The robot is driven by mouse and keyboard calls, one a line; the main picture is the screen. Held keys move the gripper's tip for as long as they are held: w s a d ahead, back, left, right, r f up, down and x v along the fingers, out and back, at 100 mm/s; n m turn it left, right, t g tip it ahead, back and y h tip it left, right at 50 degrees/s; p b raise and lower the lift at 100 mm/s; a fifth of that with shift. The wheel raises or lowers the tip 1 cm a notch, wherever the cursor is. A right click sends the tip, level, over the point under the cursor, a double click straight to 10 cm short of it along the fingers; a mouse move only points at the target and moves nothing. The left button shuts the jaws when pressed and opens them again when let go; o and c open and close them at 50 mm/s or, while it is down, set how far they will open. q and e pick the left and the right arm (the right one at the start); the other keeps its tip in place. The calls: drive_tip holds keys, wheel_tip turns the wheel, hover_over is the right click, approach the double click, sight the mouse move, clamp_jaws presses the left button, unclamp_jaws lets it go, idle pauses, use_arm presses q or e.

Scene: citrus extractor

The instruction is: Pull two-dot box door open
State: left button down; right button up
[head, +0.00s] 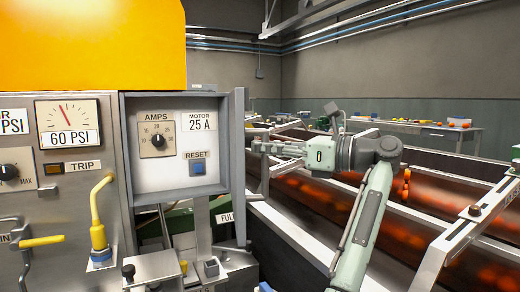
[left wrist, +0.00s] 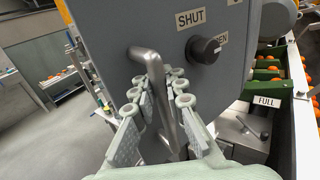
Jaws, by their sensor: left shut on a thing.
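The grey box (head: 122,150) stands open in the head view, its inside panel (head: 179,128) showing an AMPS dial, a "MOTOR 25 A" label and a blue RESET button. Its door (head: 239,150) stands swung out at the right side, seen nearly edge-on. In the left wrist view the door's outer face (left wrist: 223,70) carries a bent metal handle (left wrist: 160,95), a black knob (left wrist: 203,48) and a SHUT label. My left gripper (head: 262,147) is beside the door's outer side, shut on the handle, also in the left wrist view (left wrist: 163,100). My right gripper is out of view.
A gauge panel (head: 60,180) with a yellow lever (head: 100,205) adjoins the box on the left. Metal fittings (head: 165,268) stand below it. Conveyors with orange fruit (head: 325,195) run along the right. A table (head: 440,135) stands at the back.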

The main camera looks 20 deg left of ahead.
use_arm(q)
drive_tip(key=shift+w+d+f, duration=0.1)
drive_tip(key=shift+d+f, duration=0.05)
drive_tip(key=shift+d, duration=0.2)
drive_tip(key=c, duration=1.6)
unclamp_jaws()
drive_tip(key=shift+d, duration=0.15)
drive_tip(key=shift+o, duration=0.2)
drive_tip(key=d, duration=0.7)
drive_tip(key=shift+s+d, duration=0.15)
drive_tip(key=shift+s, duration=0.1)
